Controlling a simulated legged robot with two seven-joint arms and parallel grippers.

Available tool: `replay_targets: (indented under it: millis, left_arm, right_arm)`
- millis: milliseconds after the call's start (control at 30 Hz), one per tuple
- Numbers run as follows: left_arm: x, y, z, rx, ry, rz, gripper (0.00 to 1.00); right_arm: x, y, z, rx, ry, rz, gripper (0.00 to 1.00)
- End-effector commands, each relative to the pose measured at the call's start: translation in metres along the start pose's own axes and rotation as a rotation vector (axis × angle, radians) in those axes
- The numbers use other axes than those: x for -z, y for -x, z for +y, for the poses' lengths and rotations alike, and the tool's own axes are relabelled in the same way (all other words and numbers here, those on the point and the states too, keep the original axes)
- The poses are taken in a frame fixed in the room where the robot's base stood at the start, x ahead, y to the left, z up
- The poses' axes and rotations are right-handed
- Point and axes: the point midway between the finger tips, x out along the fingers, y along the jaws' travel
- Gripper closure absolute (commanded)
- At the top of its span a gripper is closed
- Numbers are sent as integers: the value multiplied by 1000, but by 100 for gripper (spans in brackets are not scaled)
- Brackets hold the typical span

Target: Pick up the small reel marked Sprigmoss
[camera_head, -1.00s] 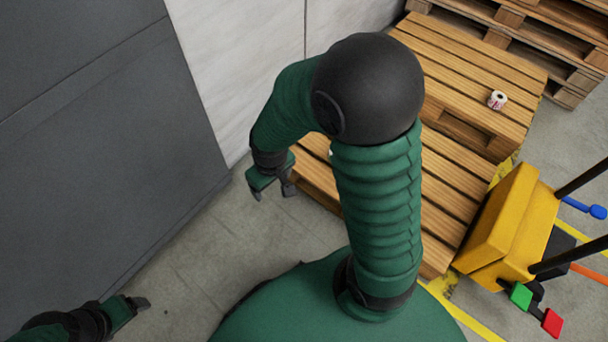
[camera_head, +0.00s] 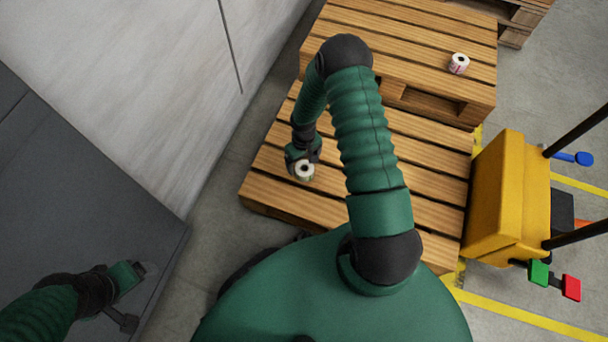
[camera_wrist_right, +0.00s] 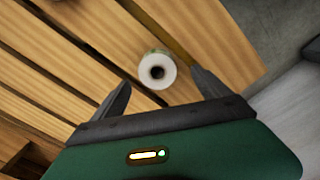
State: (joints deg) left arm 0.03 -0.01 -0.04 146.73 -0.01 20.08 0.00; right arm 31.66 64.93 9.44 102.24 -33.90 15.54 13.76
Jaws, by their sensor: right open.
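A small white reel (camera_head: 305,171) with a greenish side stands on the near wooden pallet, close to its left side; its lettering is too small to read. My right gripper (camera_head: 303,158) is just above and beside it, partly covering it. In the right wrist view, the reel (camera_wrist_right: 157,70) stands between the tips of the open right fingers (camera_wrist_right: 160,78), with gaps on both sides. A second reel (camera_head: 459,63), white with a pink-red label, stands on the far pallet. My left gripper (camera_head: 140,295) is at the lower left, fingers spread and empty.
The near pallet (camera_head: 415,205) is otherwise bare. The far pallet (camera_head: 400,35) stands higher behind it. A yellow machine part (camera_head: 508,195) with dark bars and coloured knobs borders the right side. A pale wall (camera_head: 130,90) and a dark grey panel (camera_head: 60,190) lie left.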

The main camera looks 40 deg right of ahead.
Motion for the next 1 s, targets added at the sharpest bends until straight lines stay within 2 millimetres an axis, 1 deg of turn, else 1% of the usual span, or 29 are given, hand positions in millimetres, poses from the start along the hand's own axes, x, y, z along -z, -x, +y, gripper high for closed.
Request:
replay_targets:
  millis: [33, 167, 333, 400, 467, 667, 767, 1000]
  left_arm:
    - [-1, -6, 0, 0, 0, 1, 17]
    - [-2, -13, 0, 0, -1, 1, 17]
    - [-9, -42, 0, 0, -1, 1, 17]
    - [-11, -50, 0, 0, -1, 1, 17]
    - [-12, -52, 0, 0, -1, 1, 17]
    - [-11, -49, 0, 0, -1, 1, 17]
    - [-11, -49, 0, 0, -1, 2, 17]
    - [-11, -49, 0, 0, -1, 1, 17]
  right_arm:
    - [0, -10, 1, 2, -1, -1, 13]
    - [0, -20, 1, 2, -3, -1, 13]
    - [-3, -51, 2, 2, -3, -2, 13]
    - [-3, -62, 2, 1, -2, -2, 13]
    - [-2, -66, 2, 1, -2, -1, 13]
    - [-2, -63, 2, 2, -2, 0, 13]
    - [-2, -63, 2, 2, -2, -1, 25]
    - [-2, -63, 2, 2, -2, -1, 57]
